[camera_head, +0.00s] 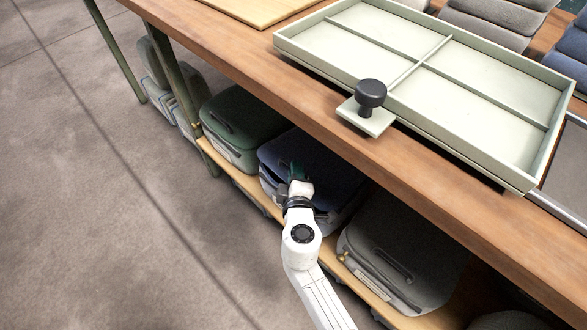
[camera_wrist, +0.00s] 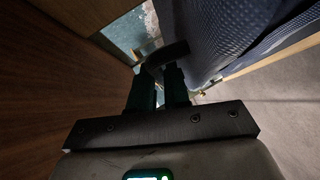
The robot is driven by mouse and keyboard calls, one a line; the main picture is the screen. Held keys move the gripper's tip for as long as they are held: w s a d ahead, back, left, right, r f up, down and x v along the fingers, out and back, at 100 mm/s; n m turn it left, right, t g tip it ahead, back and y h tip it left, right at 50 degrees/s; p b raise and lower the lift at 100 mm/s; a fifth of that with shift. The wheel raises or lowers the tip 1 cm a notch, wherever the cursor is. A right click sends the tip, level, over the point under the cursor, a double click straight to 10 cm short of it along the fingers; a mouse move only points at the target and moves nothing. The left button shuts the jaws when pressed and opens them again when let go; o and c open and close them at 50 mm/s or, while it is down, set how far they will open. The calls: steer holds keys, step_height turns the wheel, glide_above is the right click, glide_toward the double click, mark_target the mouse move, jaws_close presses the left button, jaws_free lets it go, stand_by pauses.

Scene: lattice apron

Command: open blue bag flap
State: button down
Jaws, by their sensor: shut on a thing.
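The blue bag (camera_head: 325,165) sits on the low shelf under the table, between a green bag and a grey bag. Its flap seems to lie down over the top; my gripper and arm hide part of its front. My gripper (camera_head: 297,175) is at the bag's front. In the wrist view the blue bag's woven fabric (camera_wrist: 240,30) fills the upper right. There the dark green fingers of my gripper (camera_wrist: 167,70) are close together at a dark strap-like piece (camera_wrist: 168,54), shut on it. It looks like the bag's handle, but the contact is dim.
The green bag (camera_head: 238,130) is left of the blue one and the grey bag (camera_head: 390,260) is right of it. The wooden tabletop (camera_head: 330,135) overhangs the shelf close above my gripper. A divided tray (camera_head: 440,85) and a black-knobbed plate (camera_head: 368,115) are on top. The floor in front is clear.

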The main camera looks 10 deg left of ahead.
steer(key=w+d+r+m+g+p, duration=0.1)
steer(key=r+p, duration=0.4)
steer(key=p, duration=0.6)
steer(key=w+d+r+m+g+y+p, duration=0.1)
steer(key=w+d+r+m+g+p, duration=0.1)
steer(key=p, duration=0.9)
steer(key=shift+w+d+r+g, duration=0.6)
steer(key=shift+w+r, duration=0.65)
steer(key=shift+r, duration=0.4)
steer(key=shift+d, duration=0.1)
steer(key=c, duration=1.4)
jaws_free()
steer(key=shift+c, duration=0.2)
steer(key=s+d+p, duration=0.2)
steer(key=s, duration=0.4)
steer(key=s+d+r+p, duration=0.1)
steer(key=s+d+p, duration=0.2)
steer(key=s, duration=0.4)
steer(key=shift+s+r, duration=0.25)
steer(key=shift+s, duration=0.05)
